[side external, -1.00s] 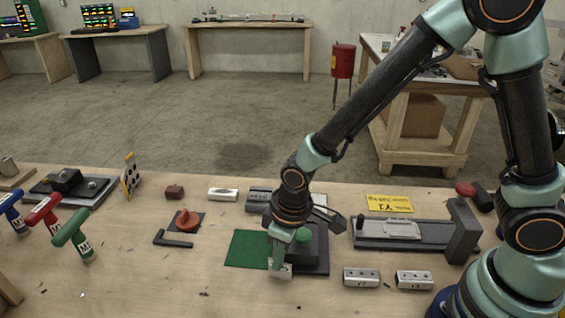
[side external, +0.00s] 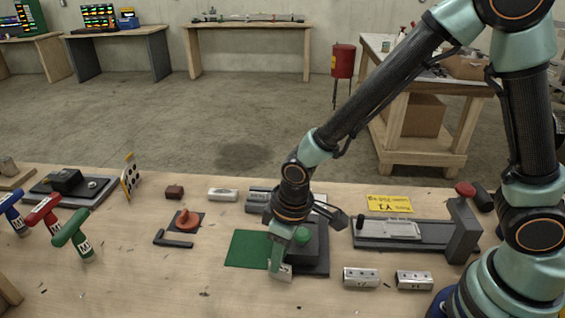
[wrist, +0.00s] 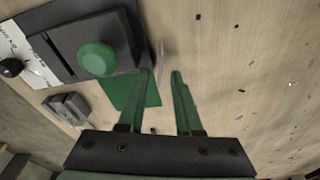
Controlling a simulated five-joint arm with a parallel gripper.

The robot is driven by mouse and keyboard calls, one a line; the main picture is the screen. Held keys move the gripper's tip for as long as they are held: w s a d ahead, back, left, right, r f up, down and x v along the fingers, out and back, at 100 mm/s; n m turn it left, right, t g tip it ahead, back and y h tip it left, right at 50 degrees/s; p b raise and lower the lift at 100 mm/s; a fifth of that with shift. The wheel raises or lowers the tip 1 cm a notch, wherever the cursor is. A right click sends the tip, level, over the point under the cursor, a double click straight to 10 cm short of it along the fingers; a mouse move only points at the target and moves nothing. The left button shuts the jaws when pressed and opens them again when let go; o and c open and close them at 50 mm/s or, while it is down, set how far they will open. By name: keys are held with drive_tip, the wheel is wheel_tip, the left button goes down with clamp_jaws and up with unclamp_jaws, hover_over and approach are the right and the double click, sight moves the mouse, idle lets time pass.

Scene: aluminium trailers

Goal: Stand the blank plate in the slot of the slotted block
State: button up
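The blank plate (side external: 283,272) is a small pale piece low at my fingertips, at the front edge of the green mat. In the wrist view it appears as a thin edge-on strip (wrist: 162,55), in line with the gap between the fingers. My gripper (side external: 277,266) has green fingers, which stand apart in the wrist view (wrist: 162,74); I see no finger contact with the plate. A grey block with a dark groove (side external: 257,197) lies behind the mat, also in the wrist view (wrist: 65,104); it looks like the slotted block, though its slot is not clear.
A dark fixture with a green knob (side external: 303,236) stands close to the right of my gripper. The green mat (side external: 245,250) is flat and bare. Two grey drilled blocks (side external: 361,278) (side external: 413,280) lie front right. An orange-handled piece (side external: 187,222) is left.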

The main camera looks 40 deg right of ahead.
wheel_tip(320, 180, up, 11)
drive_tip(key=s, duration=0.1)
drive_tip(key=d+r+m+t, duration=0.1)
drive_tip(key=d+r+m, duration=0.1)
drive_tip(key=d+r, duration=0.3)
drive_tip(key=d, duration=0.3)
drive_tip(key=shift+d+t, duration=0.3)
drive_tip(key=shift+o, duration=0.5)
drive_tip(key=s+d+r+m+t, duration=0.2)
drive_tip(key=s+d+r+m, duration=0.1)
drive_tip(key=d, duration=0.6)
drive_tip(key=shift+s+d+r+m+h, duration=0.25)
drive_tip(key=shift+r+m+h, duration=0.15)
drive_tip(key=shift+r, duration=0.1)
drive_tip(key=n+g, duration=0.5)
drive_tip(key=n, duration=0.1)
hover_over(278, 277)
wheel_tip(278, 277, down, 12)
drive_tip(key=r, duration=0.1)
wheel_tip(278, 277, down, 12)
drive_tip(key=shift+w+f, duration=0.1)
drive_tip(key=shift+w, duration=0.05)
